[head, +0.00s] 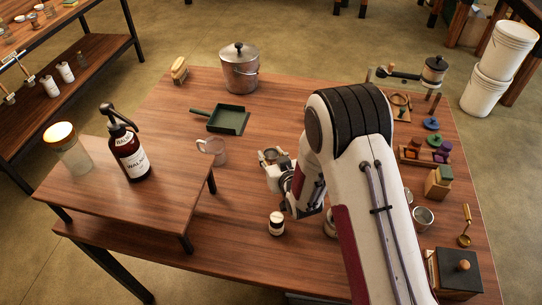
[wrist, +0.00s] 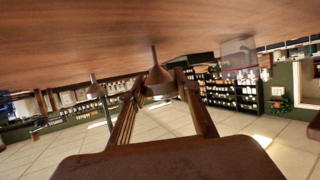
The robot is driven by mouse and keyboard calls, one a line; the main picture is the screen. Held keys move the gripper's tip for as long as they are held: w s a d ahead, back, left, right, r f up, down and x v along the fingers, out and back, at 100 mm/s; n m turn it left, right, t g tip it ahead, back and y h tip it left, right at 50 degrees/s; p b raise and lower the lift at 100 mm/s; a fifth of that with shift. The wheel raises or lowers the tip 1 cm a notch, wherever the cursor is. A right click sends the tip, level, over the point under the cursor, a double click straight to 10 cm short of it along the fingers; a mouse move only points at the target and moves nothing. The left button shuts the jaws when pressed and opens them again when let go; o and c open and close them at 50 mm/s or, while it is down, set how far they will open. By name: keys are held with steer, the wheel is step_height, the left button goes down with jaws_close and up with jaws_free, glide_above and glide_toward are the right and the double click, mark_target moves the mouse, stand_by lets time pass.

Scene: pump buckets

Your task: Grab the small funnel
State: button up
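In the head view my gripper (head: 277,180) is low over the middle of the table, left of my forearm. A round metallic piece (head: 272,156) shows at its far side; I cannot tell whether it is the funnel. My arm hides part of the table behind it.
A small jar (head: 276,223) stands just in front of my gripper. A raised shelf holds a brown pump bottle (head: 129,150). A metal pot (head: 239,68) stands at the back.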

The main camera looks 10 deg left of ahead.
mark_target(271, 154)
steer(key=shift+r, duration=0.15)
stand_by(0.3)
steer(key=shift+r, duration=4.9)
